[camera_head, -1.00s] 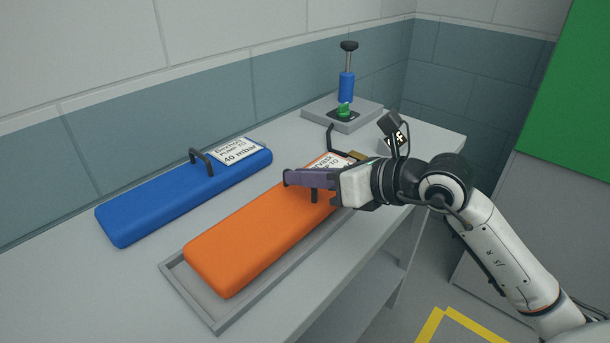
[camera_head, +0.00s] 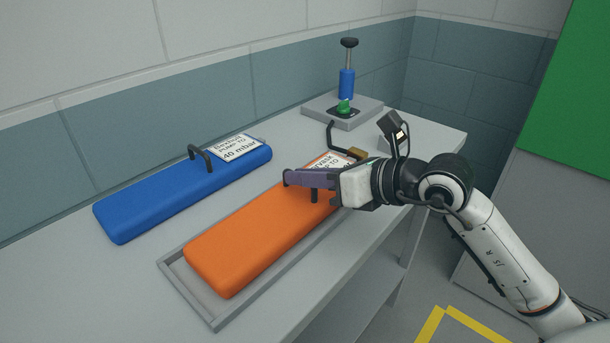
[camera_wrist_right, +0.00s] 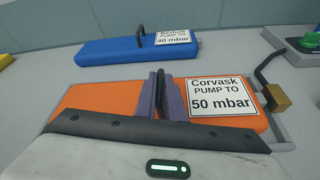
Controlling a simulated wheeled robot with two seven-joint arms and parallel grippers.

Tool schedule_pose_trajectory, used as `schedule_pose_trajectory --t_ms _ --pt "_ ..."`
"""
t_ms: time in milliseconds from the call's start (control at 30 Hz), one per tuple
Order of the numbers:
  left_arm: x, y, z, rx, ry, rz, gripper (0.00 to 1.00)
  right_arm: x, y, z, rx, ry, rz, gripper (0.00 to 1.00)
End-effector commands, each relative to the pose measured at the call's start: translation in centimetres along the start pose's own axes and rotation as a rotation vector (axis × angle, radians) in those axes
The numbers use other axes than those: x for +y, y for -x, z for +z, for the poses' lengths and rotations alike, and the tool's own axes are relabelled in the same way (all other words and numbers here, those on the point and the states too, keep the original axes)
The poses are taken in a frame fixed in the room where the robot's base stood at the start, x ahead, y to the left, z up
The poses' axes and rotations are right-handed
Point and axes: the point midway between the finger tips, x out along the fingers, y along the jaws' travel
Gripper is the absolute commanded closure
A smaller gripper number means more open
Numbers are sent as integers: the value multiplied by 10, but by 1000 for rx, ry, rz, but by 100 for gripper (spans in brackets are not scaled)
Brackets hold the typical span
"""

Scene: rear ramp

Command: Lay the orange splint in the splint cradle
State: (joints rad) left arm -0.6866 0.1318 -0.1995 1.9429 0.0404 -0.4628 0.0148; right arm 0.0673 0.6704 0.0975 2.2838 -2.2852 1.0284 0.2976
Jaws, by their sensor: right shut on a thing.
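The orange splint (camera_head: 250,236) lies lengthwise over the grey splint cradle (camera_head: 199,306), within its raised rim at the near end. Whether it rests fully on the cradle floor I cannot tell. Its label reads "Corvask, pump to 50 mbar" in the right wrist view (camera_wrist_right: 222,97). My right gripper (camera_head: 300,180) is above the splint's middle. In the right wrist view its purple fingers (camera_wrist_right: 160,95) are closed on the splint's dark handle, which they partly hide. My left gripper is not in view.
A blue splint (camera_head: 183,195) with a dark handle and a "40 mbar" label lies behind, near the wall. A pump (camera_head: 347,85) with a green part stands on a grey base at the back right. A hose with a brass end (camera_head: 357,153) lies by the orange splint's far end.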

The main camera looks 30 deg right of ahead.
Motion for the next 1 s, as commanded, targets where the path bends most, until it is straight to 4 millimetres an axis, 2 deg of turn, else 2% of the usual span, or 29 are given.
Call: schedule_pose_trajectory --t_ms 33,133,167,533,1000 --pt "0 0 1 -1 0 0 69 0 0 2 -6 1 1 87" --pt "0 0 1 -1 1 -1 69 0 0 2 -5 0 1 71" --pt "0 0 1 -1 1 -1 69 0 0 1 -4 0 1 69" --pt "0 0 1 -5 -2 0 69 -1 2 -2 2 0 -1 69" --pt "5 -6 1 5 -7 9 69 0 80 -2 0 2 -1 69"
